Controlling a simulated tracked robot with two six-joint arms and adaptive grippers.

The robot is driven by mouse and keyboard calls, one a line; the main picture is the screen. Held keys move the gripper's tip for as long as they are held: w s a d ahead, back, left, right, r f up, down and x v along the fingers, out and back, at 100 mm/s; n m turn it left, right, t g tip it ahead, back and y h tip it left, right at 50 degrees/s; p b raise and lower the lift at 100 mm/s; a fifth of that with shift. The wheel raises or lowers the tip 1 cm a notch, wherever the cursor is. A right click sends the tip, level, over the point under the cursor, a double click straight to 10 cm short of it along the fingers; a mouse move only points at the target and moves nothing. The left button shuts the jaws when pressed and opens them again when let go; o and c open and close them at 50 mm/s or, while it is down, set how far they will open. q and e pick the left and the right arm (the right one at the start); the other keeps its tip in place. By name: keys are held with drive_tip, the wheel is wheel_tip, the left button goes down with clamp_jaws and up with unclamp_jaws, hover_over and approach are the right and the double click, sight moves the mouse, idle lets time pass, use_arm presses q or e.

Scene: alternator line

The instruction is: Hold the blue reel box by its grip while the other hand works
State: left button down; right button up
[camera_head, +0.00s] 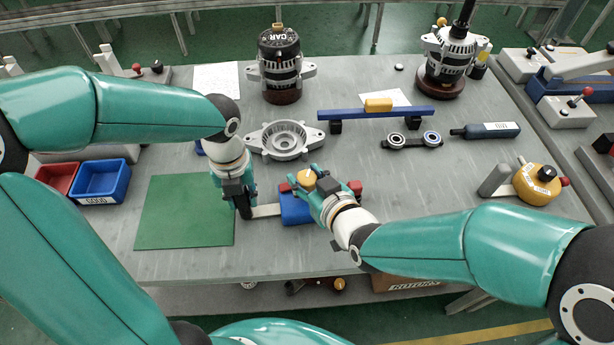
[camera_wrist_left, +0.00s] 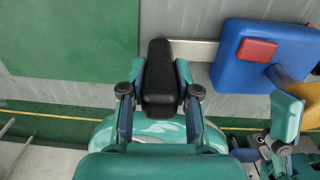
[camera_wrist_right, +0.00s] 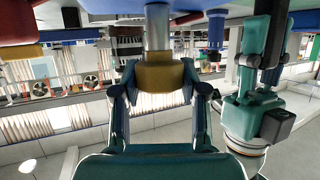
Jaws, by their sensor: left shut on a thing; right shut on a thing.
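The blue reel box (camera_head: 290,208) sits near the front middle of the grey table, with a red pad on top; it also shows in the left wrist view (camera_wrist_left: 228,70). A flat metal bar (camera_head: 267,210) joins its left side to a black grip (camera_wrist_left: 160,80). My left gripper (camera_head: 240,198) is shut on this black grip. My right gripper (camera_head: 320,188) is over the box and partly hides it. In the right wrist view its fingers are shut on a yellow knob (camera_wrist_right: 160,77), with a metal rod (camera_wrist_right: 158,28) running from it.
A green mat (camera_head: 185,215) lies left of the box, with a blue bin (camera_head: 100,181) and red bin (camera_head: 57,177) beyond. A metal housing (camera_head: 284,139), a blue rail (camera_head: 350,114) and a link with two bearings (camera_head: 411,140) lie behind. A yellow round device (camera_head: 537,184) stands right.

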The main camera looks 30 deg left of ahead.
idle(0.5)
drive_tip(key=o, duration=1.2)
drive_tip(key=shift+c, duration=0.2)
drive_tip(key=v, duration=0.7)
drive_tip(key=shift+s, duration=0.2)
drive_tip(key=shift+d, duration=0.15)
